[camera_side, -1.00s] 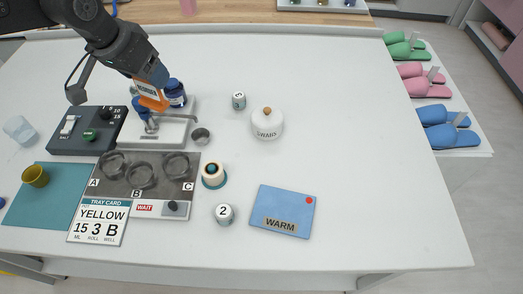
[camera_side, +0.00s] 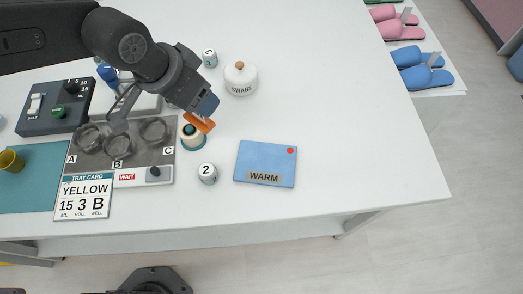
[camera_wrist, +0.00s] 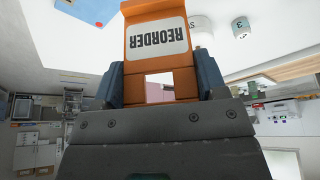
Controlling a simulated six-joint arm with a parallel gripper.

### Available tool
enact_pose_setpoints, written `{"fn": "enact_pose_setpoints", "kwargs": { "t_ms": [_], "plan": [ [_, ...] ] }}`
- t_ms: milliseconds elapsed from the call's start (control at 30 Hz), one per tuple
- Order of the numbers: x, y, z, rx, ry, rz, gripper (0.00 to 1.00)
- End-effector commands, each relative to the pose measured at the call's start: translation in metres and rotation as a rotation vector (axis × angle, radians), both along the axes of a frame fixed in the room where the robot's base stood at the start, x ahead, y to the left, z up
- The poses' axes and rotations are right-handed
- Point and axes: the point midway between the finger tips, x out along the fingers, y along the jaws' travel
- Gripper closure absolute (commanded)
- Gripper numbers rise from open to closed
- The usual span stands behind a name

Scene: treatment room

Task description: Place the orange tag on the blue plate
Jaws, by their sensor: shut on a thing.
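My gripper (camera_side: 203,110) is shut on the orange tag (camera_side: 199,124) and holds it above the table, near the teal-based roll. In the wrist view the orange tag (camera_wrist: 157,70) sits between my two fingers (camera_wrist: 160,88), its white REORDER label upside down. The blue plate (camera_side: 262,157) lies flat on the white table, to the right of and in front of my gripper. It bears a WARM label and a red dot. Part of the blue plate (camera_wrist: 78,9) shows at the upper left of the wrist view. The tag and plate are apart.
A roll on a teal base (camera_side: 193,141) and a can marked 2 (camera_side: 207,174) stand left of the plate. A white SWABS jar (camera_side: 240,80) and another small can (camera_side: 209,58) stand behind. The grey well tray (camera_side: 105,166) is left. Table right of the plate is clear.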

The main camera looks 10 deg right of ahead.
Motion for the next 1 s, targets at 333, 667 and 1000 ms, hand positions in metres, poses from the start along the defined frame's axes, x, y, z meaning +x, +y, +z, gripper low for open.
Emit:
{"fn": "enact_pose_setpoints", "kwargs": {
  "t_ms": [333, 667, 1000],
  "plan": [
    [-0.034, -0.068, -0.046, 0.001, 0.001, -0.005, 0.57],
    [-0.048, -0.096, -0.066, 0.001, 0.0, -0.001, 0.57],
    [-0.048, -0.095, -0.104, 0.001, 0.001, 0.0, 0.57]
  ]
}}
